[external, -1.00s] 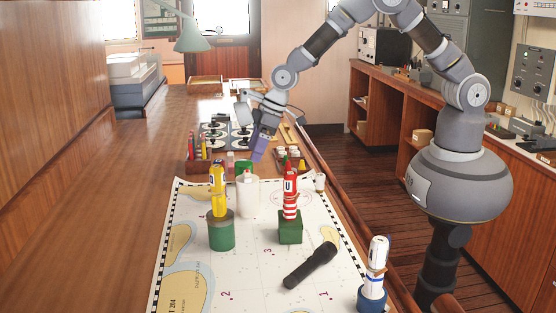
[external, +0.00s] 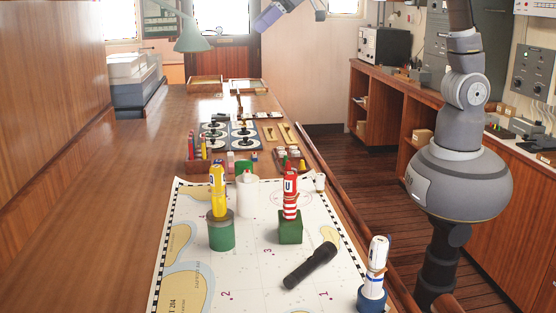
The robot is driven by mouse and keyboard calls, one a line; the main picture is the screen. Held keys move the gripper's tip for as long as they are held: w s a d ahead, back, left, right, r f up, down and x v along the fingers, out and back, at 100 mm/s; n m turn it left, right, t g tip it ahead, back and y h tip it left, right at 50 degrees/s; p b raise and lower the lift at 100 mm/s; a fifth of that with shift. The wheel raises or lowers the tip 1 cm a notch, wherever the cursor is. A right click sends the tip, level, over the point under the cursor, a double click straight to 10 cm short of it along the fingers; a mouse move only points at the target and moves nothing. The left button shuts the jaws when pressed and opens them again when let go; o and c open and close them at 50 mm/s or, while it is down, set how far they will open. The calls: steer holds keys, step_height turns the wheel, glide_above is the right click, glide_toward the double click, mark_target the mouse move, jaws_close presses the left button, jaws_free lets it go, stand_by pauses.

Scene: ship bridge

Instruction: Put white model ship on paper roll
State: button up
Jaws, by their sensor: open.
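A white upright piece with a blue band (external: 377,253), which looks like the white model ship, stands on a dark blue round base at the chart's lower right. A white upright cylinder (external: 247,198), which looks like the paper roll, stands near the chart's far edge. A small white shape with a red tip shows at its top; I cannot tell exactly what it is. My gripper (external: 267,16) is at the top edge of the view, partly cut off, high above the table and far from both. It is open, with nothing seen in it.
A yellow piece (external: 218,192) stands on a green cylinder (external: 221,235), and a red one (external: 290,188) on a green block (external: 290,230). A dial panel (external: 231,134) lies behind. The left tabletop is clear.

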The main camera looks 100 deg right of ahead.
steer(key=s+r+t, duration=0.2)
steer(key=s+r, duration=0.3)
steer(key=r, duration=0.4)
steer(key=s+a+r+t, duration=0.1)
steer(key=s+r+t, duration=0.1)
steer(key=s+r, duration=0.4)
steer(key=s+a+r+t, duration=0.1)
steer(key=s+r, duration=0.4)
steer(key=r, duration=0.9)
steer(key=shift+s+a+r+t, duration=0.15)
steer(key=shift+s+a+t, duration=0.15)
steer(key=shift+t, duration=0.2)
